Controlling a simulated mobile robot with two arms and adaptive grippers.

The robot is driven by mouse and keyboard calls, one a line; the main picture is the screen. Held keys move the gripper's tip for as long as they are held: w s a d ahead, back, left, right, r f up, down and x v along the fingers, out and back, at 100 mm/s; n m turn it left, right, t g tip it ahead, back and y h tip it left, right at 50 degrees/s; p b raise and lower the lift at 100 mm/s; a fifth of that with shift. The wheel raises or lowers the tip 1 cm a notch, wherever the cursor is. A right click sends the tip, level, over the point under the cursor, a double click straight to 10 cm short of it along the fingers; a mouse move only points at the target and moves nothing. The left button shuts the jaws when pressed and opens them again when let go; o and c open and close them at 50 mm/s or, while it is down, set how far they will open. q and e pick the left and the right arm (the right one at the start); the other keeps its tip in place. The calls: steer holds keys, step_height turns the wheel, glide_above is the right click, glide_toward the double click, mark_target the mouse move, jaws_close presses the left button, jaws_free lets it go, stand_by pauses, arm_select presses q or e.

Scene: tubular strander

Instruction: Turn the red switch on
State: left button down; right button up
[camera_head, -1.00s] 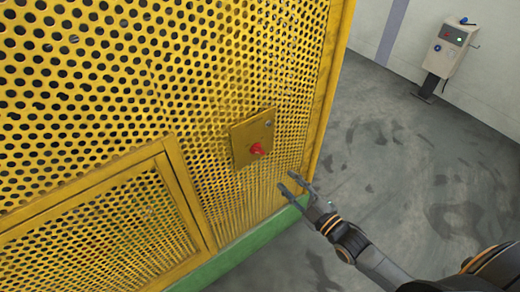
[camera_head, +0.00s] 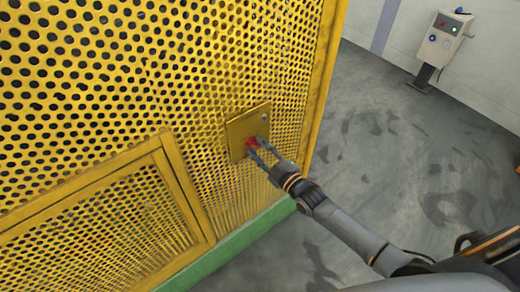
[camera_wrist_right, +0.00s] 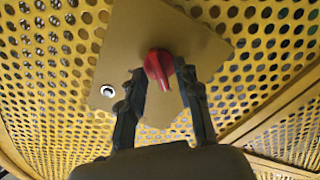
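The red switch (camera_head: 252,143) is a small knob on a yellow plate (camera_head: 236,129) fixed to the perforated yellow panel. It also shows in the right wrist view (camera_wrist_right: 158,66), with a pointed ridge toward the lower part of the picture. My right gripper (camera_head: 257,149) is at the switch, partly covering it in the head view. In the right wrist view its two fingers (camera_wrist_right: 162,85) are apart, one on each side of the knob's lower part. I cannot tell whether they touch it. My left gripper is not in view.
A small round metal lock (camera_wrist_right: 107,91) sits on the same plate. The perforated yellow panel (camera_head: 90,80) fills the left, above a green base strip (camera_head: 240,237). A white control box on a post (camera_head: 440,42) stands far off by the wall. The grey floor (camera_head: 390,150) is clear.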

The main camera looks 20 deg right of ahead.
jaws_close()
steer(key=shift+m, duration=0.3)
steer(key=m, duration=0.3)
steer(key=shift+m, duration=0.3)
steer(key=m, duration=0.4)
steer(key=shift+d+f+m+b, duration=0.1)
steer(key=shift+m+b, duration=0.2)
steer(key=shift+b, duration=0.05)
steer(key=m, duration=0.4)
steer(key=shift+b, duration=0.4)
steer(key=m+b, duration=0.1)
steer(key=m, duration=0.4)
jaws_free()
